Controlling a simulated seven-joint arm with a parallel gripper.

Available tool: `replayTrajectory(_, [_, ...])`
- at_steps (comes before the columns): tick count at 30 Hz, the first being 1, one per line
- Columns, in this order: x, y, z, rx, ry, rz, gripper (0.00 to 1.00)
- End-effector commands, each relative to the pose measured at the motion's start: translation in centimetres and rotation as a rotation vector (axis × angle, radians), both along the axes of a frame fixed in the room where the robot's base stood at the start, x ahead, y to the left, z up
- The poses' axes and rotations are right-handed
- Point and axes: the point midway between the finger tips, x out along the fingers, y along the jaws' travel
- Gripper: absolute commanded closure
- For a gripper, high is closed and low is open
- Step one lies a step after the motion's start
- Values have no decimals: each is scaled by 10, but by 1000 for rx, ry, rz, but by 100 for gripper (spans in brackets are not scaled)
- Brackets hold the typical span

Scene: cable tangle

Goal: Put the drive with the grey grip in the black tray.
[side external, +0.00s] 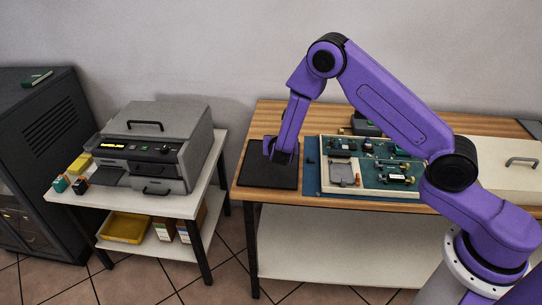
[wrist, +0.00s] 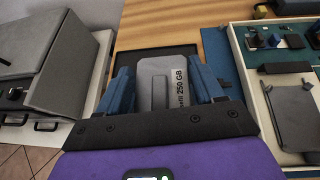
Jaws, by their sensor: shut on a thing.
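My gripper (wrist: 164,82) is shut on a grey drive (wrist: 146,72) with a raised grey grip (wrist: 158,93) and the marking "250 GB", seen between the blue fingers in the wrist view. In the side view my gripper (side external: 281,153) is over the black tray (side external: 262,178), which lies flat on the wooden table. The drive is hard to make out there. In the wrist view the tray (wrist: 124,60) shows as a dark area behind the drive. I cannot tell whether the drive touches the tray.
Right of the tray, a pale-rimmed case (side external: 372,190) on a blue mat (side external: 311,178) holds several parts, including a grey plate-like part (side external: 342,174). A grey machine (side external: 155,145) stands on a separate white table at left, across a gap.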

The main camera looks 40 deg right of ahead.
Motion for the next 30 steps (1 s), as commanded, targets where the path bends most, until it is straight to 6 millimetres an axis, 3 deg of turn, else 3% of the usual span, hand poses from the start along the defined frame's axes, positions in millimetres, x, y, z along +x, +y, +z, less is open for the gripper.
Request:
replayTrajectory(3, [14, 0, -22, -1, 5, 0, 83])
replayTrajectory(10, [35, 1, -45, 0, 2, 0, 83])
replayTrajectory(17, [44, 1, -56, 0, 2, 0, 84])
replayTrajectory(24, [43, 2, -83, -1, 3, 1, 84])
replayTrajectory(30, [43, 2, -85, 1, 2, 0, 84])
